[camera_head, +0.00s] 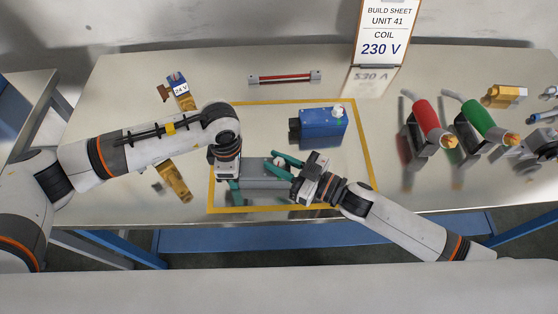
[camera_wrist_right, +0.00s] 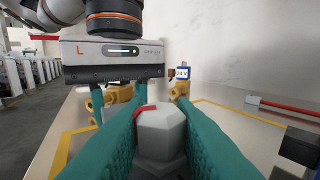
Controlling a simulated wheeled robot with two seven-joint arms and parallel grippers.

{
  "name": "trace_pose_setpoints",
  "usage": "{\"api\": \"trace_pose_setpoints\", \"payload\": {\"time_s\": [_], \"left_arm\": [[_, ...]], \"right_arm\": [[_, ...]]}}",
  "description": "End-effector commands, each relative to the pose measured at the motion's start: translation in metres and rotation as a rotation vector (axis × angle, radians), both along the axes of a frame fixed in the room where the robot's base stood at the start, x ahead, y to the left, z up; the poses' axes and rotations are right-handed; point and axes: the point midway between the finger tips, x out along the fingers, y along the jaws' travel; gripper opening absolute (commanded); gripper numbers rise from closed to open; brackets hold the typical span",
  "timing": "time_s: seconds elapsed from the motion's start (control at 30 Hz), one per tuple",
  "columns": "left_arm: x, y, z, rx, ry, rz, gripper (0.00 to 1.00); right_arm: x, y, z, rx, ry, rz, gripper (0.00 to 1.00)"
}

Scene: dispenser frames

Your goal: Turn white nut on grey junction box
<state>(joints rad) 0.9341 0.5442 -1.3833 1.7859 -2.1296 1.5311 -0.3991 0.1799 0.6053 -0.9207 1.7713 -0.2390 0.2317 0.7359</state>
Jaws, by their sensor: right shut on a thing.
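The grey junction box (camera_head: 262,183) lies inside the yellow outline at the front of the table. Its white nut (camera_wrist_right: 162,122) is a hexagonal block with a red mark on one edge. My right gripper (camera_head: 281,165) comes in from the right and is shut on the white nut, with one teal finger on each side. My left gripper (camera_head: 230,178) is over the left end of the box, its fingers apart and pointing down. It also shows in the right wrist view (camera_wrist_right: 121,105). Whether its fingers press on the box is hidden.
A blue box (camera_head: 322,126) stands behind the grey one inside the outline. A 230 V sign (camera_head: 383,32) stands at the back. Red (camera_head: 427,118) and green (camera_head: 477,118) cylinders stand at the right. A yellow part tagged 24 V (camera_head: 181,90) and a red bar (camera_head: 285,78) lie farther back.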

Motion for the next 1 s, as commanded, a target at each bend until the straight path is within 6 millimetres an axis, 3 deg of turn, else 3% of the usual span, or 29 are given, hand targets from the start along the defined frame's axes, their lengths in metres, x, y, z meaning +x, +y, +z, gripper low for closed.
{"api": "trace_pose_setpoints", "payload": {"time_s": [0.4, 0.97, 1.0], "left_arm": [[-0.0003, -0.0015, 0.0002, -0.004, 0.0, -0.002, 0.14], [-0.0003, -0.0013, 0.0003, -0.003, 0.0, -0.002, 0.14], [-0.0003, -0.0013, 0.0003, -0.003, 0.0, -0.002, 0.14]], "right_arm": [[-0.0004, 0.0011, 0.0016, 0.004, -0.003, 0.219, 0.01], [-0.0005, 0.0004, 0.0014, 0.004, 0.0, 0.253, 0.01], [-0.0005, 0.0004, 0.0013, 0.004, 0.0, 0.253, 0.27]]}}
